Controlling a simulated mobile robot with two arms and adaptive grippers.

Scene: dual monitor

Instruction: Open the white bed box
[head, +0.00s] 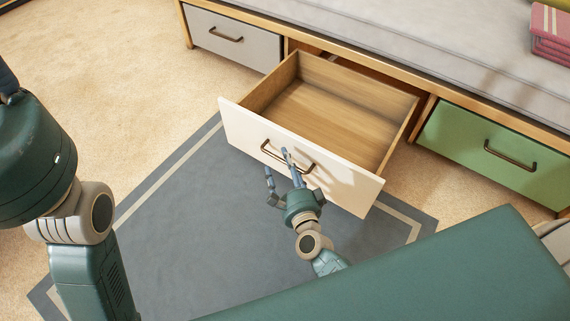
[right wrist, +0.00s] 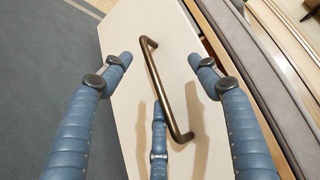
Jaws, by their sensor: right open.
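The white bed box (head: 340,184) is a drawer under the bed, pulled well out, with its empty wooden inside showing in the head view. Its bronze bar handle (head: 287,158) is on the white front and also shows in the right wrist view (right wrist: 163,88). My right gripper (head: 279,166) is at the handle, its fingers open and spread on both sides of the bar, not closed on it. In the right wrist view, whether any finger touches the handle is unclear. My left arm is at the left of the head view, but its gripper is outside the picture.
A grey box (head: 232,38) at the left and a green box (head: 490,150) at the right are shut under the bed. The bed has a grey mattress (head: 400,48) with folded pink cloth (head: 551,38) on it. A grey-blue rug (head: 190,225) lies on the floor before the drawer.

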